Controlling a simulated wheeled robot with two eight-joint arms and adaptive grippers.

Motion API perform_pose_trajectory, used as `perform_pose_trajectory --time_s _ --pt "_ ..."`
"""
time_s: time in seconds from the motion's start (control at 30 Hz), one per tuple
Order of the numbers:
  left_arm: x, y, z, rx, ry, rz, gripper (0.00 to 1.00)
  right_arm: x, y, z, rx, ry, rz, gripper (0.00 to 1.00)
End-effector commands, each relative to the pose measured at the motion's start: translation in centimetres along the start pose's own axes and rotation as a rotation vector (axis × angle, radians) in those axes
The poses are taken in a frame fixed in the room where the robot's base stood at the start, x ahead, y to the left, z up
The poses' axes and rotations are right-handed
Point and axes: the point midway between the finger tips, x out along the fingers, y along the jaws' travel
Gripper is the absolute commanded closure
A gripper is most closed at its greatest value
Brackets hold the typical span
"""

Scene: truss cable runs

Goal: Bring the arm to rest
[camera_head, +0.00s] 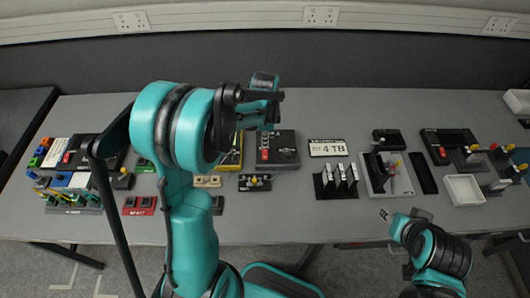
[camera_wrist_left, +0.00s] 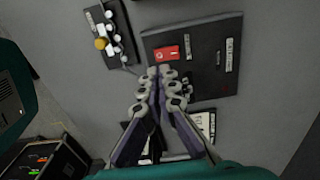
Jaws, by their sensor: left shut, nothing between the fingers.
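My left arm (camera_head: 178,130) is teal and black. It rises from the bottom of the head view and is raised above the table's left half. Its gripper (camera_head: 262,98) hangs over the back of the table. In the left wrist view the fingers of this gripper (camera_wrist_left: 161,72) are shut, with nothing between them. Below them lies a dark panel (camera_wrist_left: 205,75) with a red switch block (camera_wrist_left: 168,52); I see no contact. My right arm (camera_head: 440,252) is folded low at the lower right, in front of the table. Its gripper (camera_head: 388,214) is small and its fingers are unclear.
The grey table (camera_head: 320,220) runs along a wall. It holds a labelled plate (camera_head: 327,148), an upright holder (camera_head: 337,182) with white-topped pieces, a white tray (camera_head: 464,190) and several small devices. Bare table shows along the front edge and at the back right of centre.

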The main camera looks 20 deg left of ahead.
Motion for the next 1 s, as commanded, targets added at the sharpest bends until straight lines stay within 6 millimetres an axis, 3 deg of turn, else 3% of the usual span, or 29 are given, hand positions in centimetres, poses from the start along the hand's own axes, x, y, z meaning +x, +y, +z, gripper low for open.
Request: perform_pose_trajectory --time_s 0.37,0.53,0.8,1.0 --pt "0.0 0.1 0.0 -0.003 0.001 -0.002 1.00 0.1 0.0 0.0 0.000 0.000 0.000 0.60" --pt "-1.9 1.4 -0.2 -0.086 0.017 -0.045 1.00 0.3 0.0 0.2 0.000 0.000 0.000 0.60" --pt "-7.4 7.2 -0.4 -0.437 0.138 -0.207 1.00 0.9 0.0 0.7 0.000 0.000 0.000 0.60" --pt "-9.4 11.9 0.0 -0.712 0.286 -0.299 1.00 1.4 0.0 1.0 0.000 0.000 0.000 0.60"
